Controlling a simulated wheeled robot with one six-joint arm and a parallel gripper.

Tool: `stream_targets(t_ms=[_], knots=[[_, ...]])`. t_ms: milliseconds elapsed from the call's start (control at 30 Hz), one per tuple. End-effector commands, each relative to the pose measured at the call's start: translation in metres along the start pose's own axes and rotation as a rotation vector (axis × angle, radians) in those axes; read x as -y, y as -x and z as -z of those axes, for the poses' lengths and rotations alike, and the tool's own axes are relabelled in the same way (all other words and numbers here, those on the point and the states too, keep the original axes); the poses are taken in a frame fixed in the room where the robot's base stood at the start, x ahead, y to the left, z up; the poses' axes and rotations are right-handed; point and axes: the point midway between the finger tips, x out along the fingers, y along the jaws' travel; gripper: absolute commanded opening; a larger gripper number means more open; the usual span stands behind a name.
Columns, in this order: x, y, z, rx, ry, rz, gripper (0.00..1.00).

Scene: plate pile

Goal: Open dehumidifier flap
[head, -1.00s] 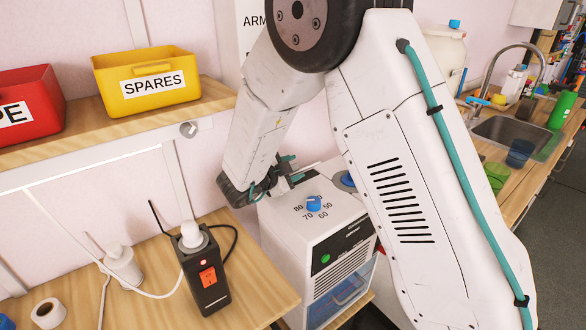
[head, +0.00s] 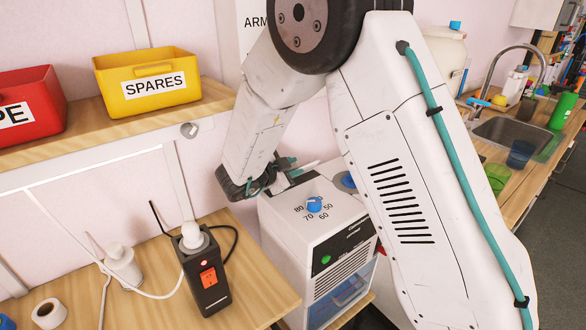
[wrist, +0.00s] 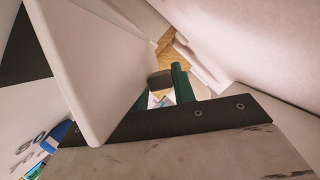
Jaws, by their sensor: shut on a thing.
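The dehumidifier (head: 290,222) is a white box with a blue dial (head: 314,204) on its top, standing below my arm. My gripper (head: 284,170) is at the rear of its top, with teal fingers. A thin pale flap (head: 304,170) shows at the fingers, tilted up above the top. In the wrist view, a broad white panel (wrist: 90,65), which looks like the flap, runs in front of the gripper (wrist: 160,95) and hides part of one finger. The gripper is shut on the flap. The exact grip is partly hidden.
A black power block (head: 204,280) with a red switch stands on the wooden bench at left. A yellow SPARES bin (head: 150,80) and a red bin (head: 30,105) sit on the shelf. The sink (head: 510,132) is at right. A pale wall is close behind.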

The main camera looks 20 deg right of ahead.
Motion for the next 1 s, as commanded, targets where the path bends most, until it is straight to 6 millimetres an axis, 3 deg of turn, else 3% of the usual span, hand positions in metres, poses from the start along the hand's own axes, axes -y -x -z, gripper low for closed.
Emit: stream_targets(t_ms=[133, 167, 200, 567, 1000], knots=[[0.002, 0.000, 0.000, 0.001, -0.003, 0.003, 0.03], [0.002, 0.000, 0.000, 0.001, -0.003, 0.004, 0.34], [0.002, 0.000, 0.000, 0.001, -0.003, 0.004, 0.42], [0.001, 0.006, 0.000, 0.001, -0.003, 0.003, 0.42], [0.002, 0.072, 0.000, 0.001, -0.003, 0.004, 0.42]])
